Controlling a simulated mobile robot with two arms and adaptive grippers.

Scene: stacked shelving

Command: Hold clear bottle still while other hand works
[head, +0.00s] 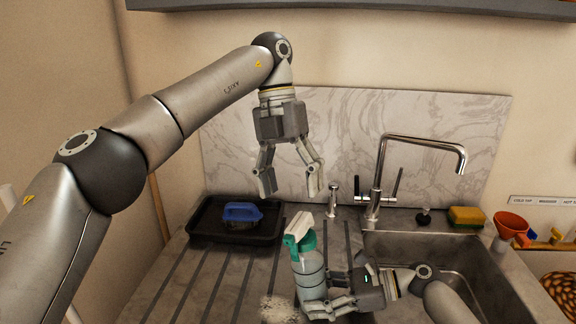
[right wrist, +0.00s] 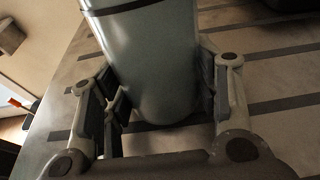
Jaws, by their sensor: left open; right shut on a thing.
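The clear bottle (head: 309,276) stands upright on the grooved drainboard, with a teal and white spray head (head: 299,233) on top. My right gripper (head: 316,308) is shut on its lower body, coming in from the right. In the right wrist view the bottle (right wrist: 155,65) fills the space between the fingers, one on each side of it. My left gripper (head: 290,190) is open and empty, pointing down above and slightly left of the spray head, apart from it.
A black tray (head: 205,236) with a blue-handled brush (head: 242,212) lies at the left back. The sink (head: 455,262) and tall faucet (head: 380,178) are to the right. A yellow sponge (head: 466,216) and orange funnel (head: 511,224) sit beyond.

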